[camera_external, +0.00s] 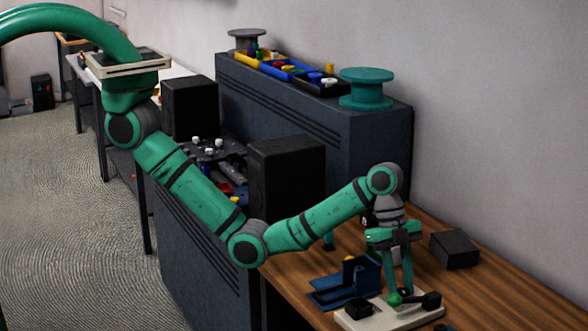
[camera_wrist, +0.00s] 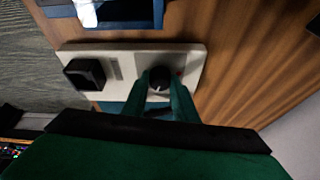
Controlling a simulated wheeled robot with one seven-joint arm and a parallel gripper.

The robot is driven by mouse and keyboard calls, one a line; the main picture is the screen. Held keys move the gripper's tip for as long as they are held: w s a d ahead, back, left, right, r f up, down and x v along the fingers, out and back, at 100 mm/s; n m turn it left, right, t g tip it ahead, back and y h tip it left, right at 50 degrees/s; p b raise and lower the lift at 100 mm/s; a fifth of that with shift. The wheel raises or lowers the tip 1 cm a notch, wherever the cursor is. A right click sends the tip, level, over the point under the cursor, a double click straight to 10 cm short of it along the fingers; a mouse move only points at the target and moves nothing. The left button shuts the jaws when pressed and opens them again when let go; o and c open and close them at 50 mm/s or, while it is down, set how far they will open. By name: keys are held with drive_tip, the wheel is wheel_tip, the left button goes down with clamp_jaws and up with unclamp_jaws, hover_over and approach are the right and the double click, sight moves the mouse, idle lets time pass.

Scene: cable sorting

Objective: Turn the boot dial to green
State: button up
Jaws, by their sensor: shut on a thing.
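A cream board (camera_external: 376,322) lies on the wooden table, and it fills the middle of the wrist view (camera_wrist: 125,54). A dark round dial (camera_wrist: 158,84) sits on its right part in the wrist view. My gripper (camera_wrist: 160,76) points down with one green finger on each side of the dial, shut on it. A small red mark (camera_wrist: 180,72) shows beside the right finger; no green mark can be made out there. In the external view my gripper (camera_external: 401,293) is low over the board, and its fingers largely hide the dial. A black square block (camera_wrist: 84,74) stands on the board's left.
A blue holder (camera_external: 342,285) stands just behind the board. A dark box (camera_external: 454,249) lies further back on the table near the wall. A black speaker-like box (camera_external: 286,180) and a dark cabinet (camera_external: 380,140) stand behind. Bare wood (camera_wrist: 240,75) lies right of the board in the wrist view.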

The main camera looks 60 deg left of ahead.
sight(403, 289)
drive_tip(key=shift+d+r+m, duration=0.15)
drive_tip(key=shift+m, duration=0.35)
drive_tip(key=o, duration=1)
drive_tip(key=shift+o, duration=0.2)
drive_tip(key=shift+w, duration=0.1)
drive_tip(key=v, duration=0.4)
drive_tip(key=shift+w, duration=0.15)
drive_tip(key=v, duration=0.6)
drive_tip(key=shift+r, duration=0.3)
